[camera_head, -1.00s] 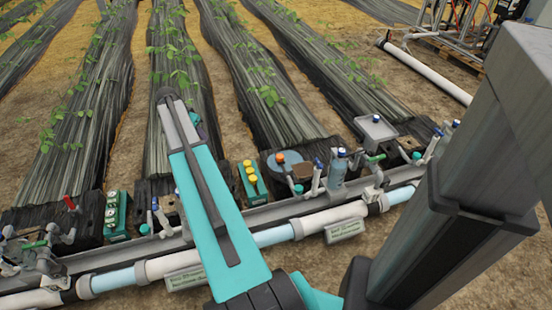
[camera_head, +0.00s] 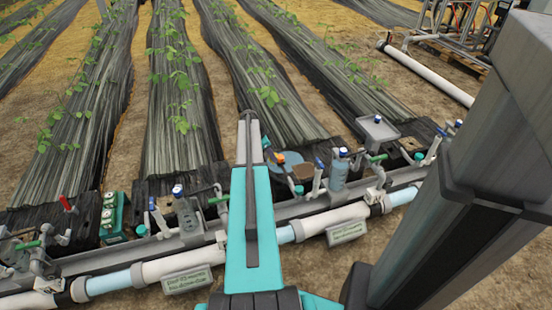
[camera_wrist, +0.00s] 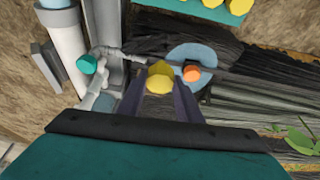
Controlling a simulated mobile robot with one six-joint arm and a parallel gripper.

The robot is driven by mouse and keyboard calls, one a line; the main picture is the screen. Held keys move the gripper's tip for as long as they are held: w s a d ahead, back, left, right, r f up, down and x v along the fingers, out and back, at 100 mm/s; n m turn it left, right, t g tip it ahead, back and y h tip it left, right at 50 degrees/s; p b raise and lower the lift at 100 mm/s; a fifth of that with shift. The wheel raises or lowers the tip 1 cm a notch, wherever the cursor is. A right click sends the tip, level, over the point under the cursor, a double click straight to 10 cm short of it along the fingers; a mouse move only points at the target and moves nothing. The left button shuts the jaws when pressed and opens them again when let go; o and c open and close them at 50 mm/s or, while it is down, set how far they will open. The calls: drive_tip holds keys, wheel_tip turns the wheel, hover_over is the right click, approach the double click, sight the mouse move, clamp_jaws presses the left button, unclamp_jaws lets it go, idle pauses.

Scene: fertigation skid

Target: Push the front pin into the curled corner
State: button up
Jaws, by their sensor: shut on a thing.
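In the wrist view my gripper (camera_wrist: 159,82) is shut on a yellow pin (camera_wrist: 160,76), whose faceted yellow head shows between the two dark fingers. The pin's shaft is hidden. Just right of it is a blue-grey disc (camera_wrist: 208,57) with an orange knob (camera_wrist: 192,73); contact cannot be told. Dark ribbed film (camera_wrist: 265,103) lies to the right; I cannot make out a curled corner. A teal rack (camera_wrist: 170,4) with several yellow heads is at the top edge. In the head view my arm covers the rack and most of the gripper, beside the disc (camera_head: 293,158).
A grey gutter (camera_head: 100,258) and a white pipe (camera_head: 335,214) with valves run along the front. A green box (camera_head: 113,215) stands at the left, and a brown block (camera_head: 305,171) right of the disc. A teal-capped valve (camera_wrist: 87,64) is left of my gripper.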

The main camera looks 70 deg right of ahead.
drive_tip(key=shift+s+d+f+m, duration=0.15)
drive_tip(key=shift+s+d+f, duration=0.1)
drive_tip(key=shift+s+f, duration=0.2)
drive_tip(key=shift+s+d+f+m, duration=0.2)
drive_tip(key=shift+s+f, duration=0.1)
drive_tip(key=shift+s, duration=0.25)
drive_tip(key=shift+f, duration=0.15)
drive_tip(key=shift+f+b, duration=2.45)
drive_tip(key=shift+f, duration=2.5)
drive_tip(key=shift+f, duration=0.55)
drive_tip(key=o, duration=1.1)
drive_tip(key=shift+a, duration=0.1)
drive_tip(key=shift+r, duration=0.1)
